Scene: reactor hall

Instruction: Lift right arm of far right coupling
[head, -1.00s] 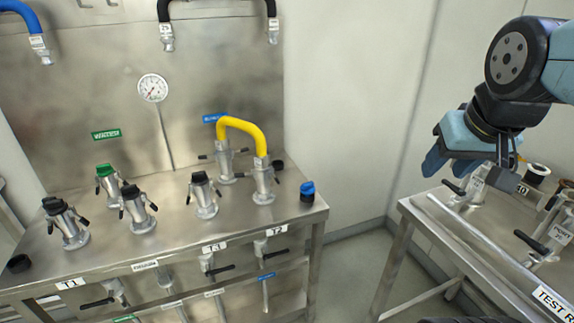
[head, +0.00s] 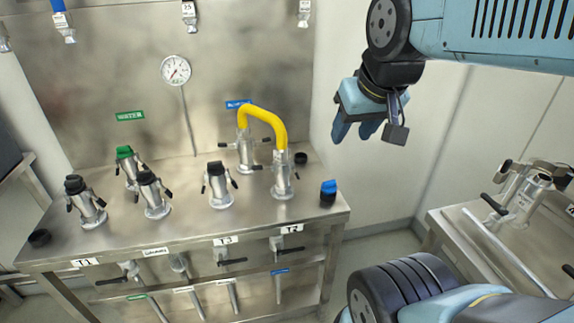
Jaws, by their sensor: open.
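A yellow hose (head: 265,115) arches between two metal couplings at the right of the steel bench. The front one is the rightmost coupling (head: 282,180); the other coupling (head: 245,152) stands behind it, to the left. A dark lever arm (head: 258,167) shows left of the rightmost coupling. Its right arm is not clearly distinguishable from the dark piece behind it. My gripper (head: 356,128) is open and empty, its blue fingers pointing down, in the air to the right of the couplings and clear of them.
Several capped couplings stand left on the bench (head: 130,235), including a green-capped one (head: 126,165). A blue-topped cap (head: 328,192) sits at its right edge. A second table (head: 465,235) stands right, with a floor gap between.

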